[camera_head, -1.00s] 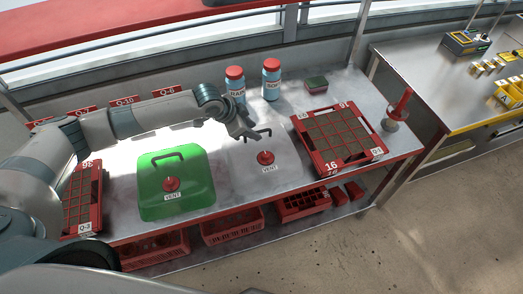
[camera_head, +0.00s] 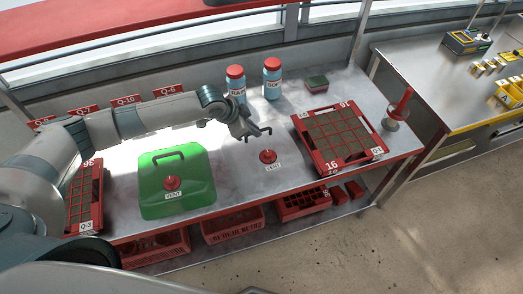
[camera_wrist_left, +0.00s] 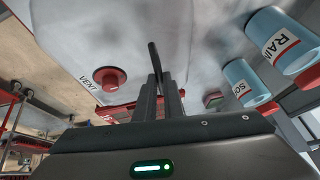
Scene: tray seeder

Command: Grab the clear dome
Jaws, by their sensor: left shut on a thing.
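The clear dome (camera_head: 268,157) stands on the metal bench between the green dome and the red seed tray. It has a red vent knob, a VENT label and a dark handle (camera_head: 262,133); its see-through walls are hard to make out. My left gripper (camera_head: 246,133) is shut on this handle from the window side. In the left wrist view the fingers (camera_wrist_left: 163,88) close around the dark handle bar (camera_wrist_left: 154,58), with the red knob (camera_wrist_left: 110,78) to its left. I cannot tell whether the dome's rim touches the bench. My right gripper is out of view.
The green dome (camera_head: 177,204) stands to the left, with a red tray (camera_head: 84,225) beyond it. Two blue bottles (camera_head: 236,84) (camera_head: 272,78) stand behind my gripper. A red seed tray (camera_head: 306,137) is close on the right, with a red-handled tool (camera_head: 402,101) beyond.

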